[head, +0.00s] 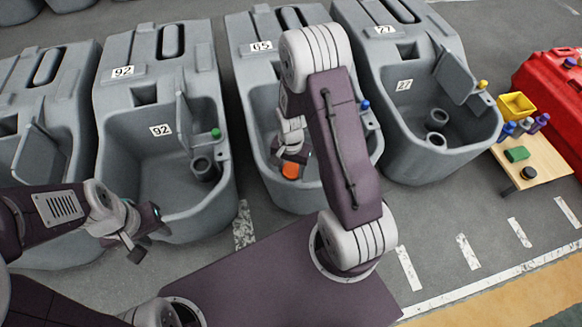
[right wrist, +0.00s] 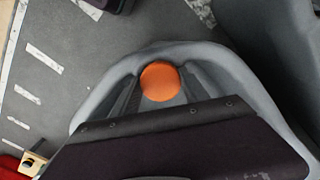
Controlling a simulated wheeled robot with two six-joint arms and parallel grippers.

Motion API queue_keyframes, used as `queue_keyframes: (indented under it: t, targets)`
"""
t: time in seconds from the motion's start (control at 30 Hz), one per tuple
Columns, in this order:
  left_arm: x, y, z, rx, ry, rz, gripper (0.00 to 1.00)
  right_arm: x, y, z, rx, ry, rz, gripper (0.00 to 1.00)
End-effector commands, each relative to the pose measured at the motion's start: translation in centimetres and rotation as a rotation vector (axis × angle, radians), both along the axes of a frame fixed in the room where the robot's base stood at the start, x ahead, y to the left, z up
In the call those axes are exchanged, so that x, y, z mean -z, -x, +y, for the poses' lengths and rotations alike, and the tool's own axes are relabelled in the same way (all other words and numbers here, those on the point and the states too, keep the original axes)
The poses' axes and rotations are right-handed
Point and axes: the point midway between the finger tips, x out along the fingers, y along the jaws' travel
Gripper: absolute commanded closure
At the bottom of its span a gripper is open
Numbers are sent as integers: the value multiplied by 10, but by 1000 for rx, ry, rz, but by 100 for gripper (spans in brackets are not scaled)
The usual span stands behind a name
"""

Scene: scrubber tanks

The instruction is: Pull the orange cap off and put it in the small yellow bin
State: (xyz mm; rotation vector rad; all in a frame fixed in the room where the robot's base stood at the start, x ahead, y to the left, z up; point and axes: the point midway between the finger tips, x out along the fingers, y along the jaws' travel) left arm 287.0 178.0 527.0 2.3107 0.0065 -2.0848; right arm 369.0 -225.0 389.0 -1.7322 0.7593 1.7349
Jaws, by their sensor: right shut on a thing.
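The orange cap (head: 291,171) is in the open front basin of the grey tank marked 65 (head: 262,47). My right gripper (head: 292,158) is shut on the cap, reaching down into the basin. In the right wrist view the cap (right wrist: 160,82) shows between the two dark fingers. Whether it is still seated on anything below is hidden. The small yellow bin (head: 516,106) stands on a wooden table at the right. My left gripper (head: 146,234) looks open and empty, in front of the tank marked 92.
More grey tanks stand either side, including one marked 27 (head: 404,86) between cap and table. The table (head: 549,160) also holds a green block (head: 517,154), a black disc (head: 529,173) and several bottles. A red container (head: 553,92) is behind it. Striped floor in front is clear.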

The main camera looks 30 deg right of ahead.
Motion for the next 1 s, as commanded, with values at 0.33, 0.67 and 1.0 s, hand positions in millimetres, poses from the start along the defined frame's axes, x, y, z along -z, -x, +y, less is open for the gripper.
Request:
queue_keyframes:
  t: [0.33, 0.67, 1.0]
  targets:
    - [-8, 0, 0, 0, 0, 0, 64, -7, 0, 0, 0, 1, -1, 96]
    - [-14, 0, 0, 0, 0, 0, 64, -13, 0, 0, 0, 1, -1, 96]
    - [-20, 0, 0, 0, 0, 0, 64, -18, 0, 0, 0, 1, -1, 96]
